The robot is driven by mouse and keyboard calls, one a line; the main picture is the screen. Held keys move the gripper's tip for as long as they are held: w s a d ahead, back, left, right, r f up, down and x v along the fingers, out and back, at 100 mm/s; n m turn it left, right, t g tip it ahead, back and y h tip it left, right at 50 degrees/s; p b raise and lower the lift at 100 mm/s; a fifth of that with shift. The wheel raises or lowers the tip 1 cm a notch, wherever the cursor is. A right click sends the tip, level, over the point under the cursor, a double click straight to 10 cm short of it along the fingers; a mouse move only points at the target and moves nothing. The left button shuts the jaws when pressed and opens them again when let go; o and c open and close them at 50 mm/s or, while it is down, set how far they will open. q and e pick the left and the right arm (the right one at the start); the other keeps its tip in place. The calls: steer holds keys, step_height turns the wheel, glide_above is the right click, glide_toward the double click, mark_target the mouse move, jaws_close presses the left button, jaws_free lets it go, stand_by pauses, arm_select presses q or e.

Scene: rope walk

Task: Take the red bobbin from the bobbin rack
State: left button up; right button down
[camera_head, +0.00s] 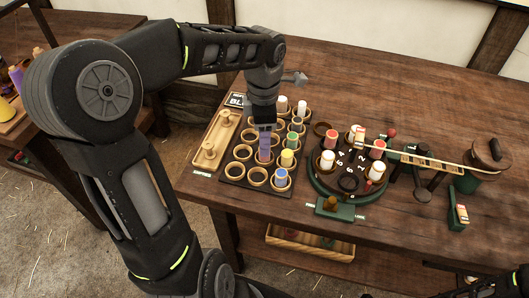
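The bobbin rack (233,172) is a dark board with wooden rings on the table. White, green (291,141), yellow (287,158), blue (281,178) and purple (264,155) bobbins stand in it. I see no red bobbin in the rack, though my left arm hides part of it. Red bobbins (331,139) (378,148) stand on the round numbered carousel to the right. My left gripper (265,130) points down over the rack, at the purple bobbin's top. Whether its fingers grip is too small to tell. My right gripper is not clearly visible; dark arm parts show at bottom right.
Further right are a cord, a wooden arm and a lidded round pot (487,158). The table's front is mostly clear.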

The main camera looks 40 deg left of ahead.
arm_select(q)
step_height(320, 180, down, 5)
steer(key=shift+r, duration=0.1)
steer(key=shift+c, duration=0.2)
stand_by(0.4)
jaws_close()
stand_by(0.4)
